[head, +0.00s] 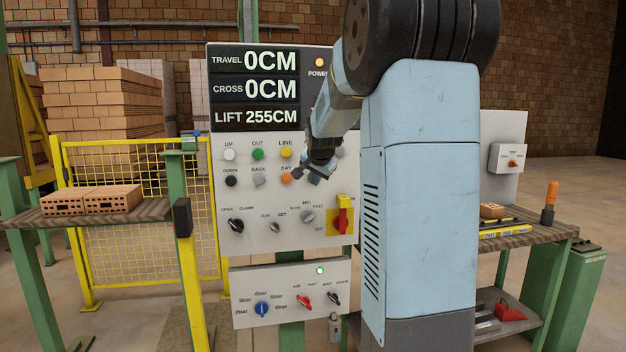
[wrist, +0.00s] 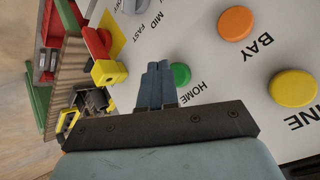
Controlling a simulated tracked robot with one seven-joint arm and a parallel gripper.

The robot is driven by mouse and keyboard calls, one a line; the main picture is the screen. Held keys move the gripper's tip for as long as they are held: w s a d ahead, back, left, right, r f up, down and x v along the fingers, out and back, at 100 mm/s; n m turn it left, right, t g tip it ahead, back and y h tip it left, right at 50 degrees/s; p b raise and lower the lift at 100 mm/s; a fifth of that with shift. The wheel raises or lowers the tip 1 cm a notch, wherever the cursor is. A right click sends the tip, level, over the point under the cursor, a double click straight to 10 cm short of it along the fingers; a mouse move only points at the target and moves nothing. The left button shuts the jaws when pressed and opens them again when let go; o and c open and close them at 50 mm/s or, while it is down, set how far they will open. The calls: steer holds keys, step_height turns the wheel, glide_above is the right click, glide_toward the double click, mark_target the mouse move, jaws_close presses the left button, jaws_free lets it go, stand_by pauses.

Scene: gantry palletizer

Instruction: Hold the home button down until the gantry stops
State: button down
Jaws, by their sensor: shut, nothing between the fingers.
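The green home button (wrist: 181,74), labelled HOME, shows in the wrist view just beside my gripper's closed fingertips (wrist: 158,68). The fingers partly cover it, and I cannot tell whether they touch or press it. In the head view my gripper (head: 314,175) is at the control panel (head: 265,212), right of the orange BAY button (head: 286,178), and largely hides the home button. My gripper is shut and empty. The display (head: 254,88) reads TRAVEL 0CM, CROSS 0CM and LIFT 255CM. The gantry itself cannot be made out.
The yellow LINE button (head: 286,153) and a red switch on a yellow plate (head: 342,215) are close by. A lower panel (head: 290,294) carries several knobs. A bench (head: 540,236) stands right, and a yellow mesh fence (head: 130,205) left.

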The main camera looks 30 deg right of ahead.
steer(key=shift+s, duration=0.1)
steer(key=s, duration=0.2)
steer(key=s+a, duration=0.1)
steer(key=s, duration=0.1)
steer(key=shift+s+a, duration=0.2)
steer(key=shift+s, duration=0.1)
stand_by(1.1)
steer(key=s+a+f+n+g+y, duration=0.1)
steer(key=s+a+n, duration=0.3)
steer(key=s, duration=0.6)
steer(key=s+a+f+n+y, duration=0.1)
steer(key=s+a+n, duration=0.3)
steer(key=s+a, duration=0.5)
steer(key=s+a+f+n+g+y, duration=0.1)
steer(key=s+a+f+n, duration=0.2)
steer(key=s+a, duration=0.4)
steer(key=s, duration=0.6)
steer(key=shift+a+n+g, duration=0.15)
steer(key=shift+n+g, duration=0.15)
steer(key=shift+n, duration=0.1)
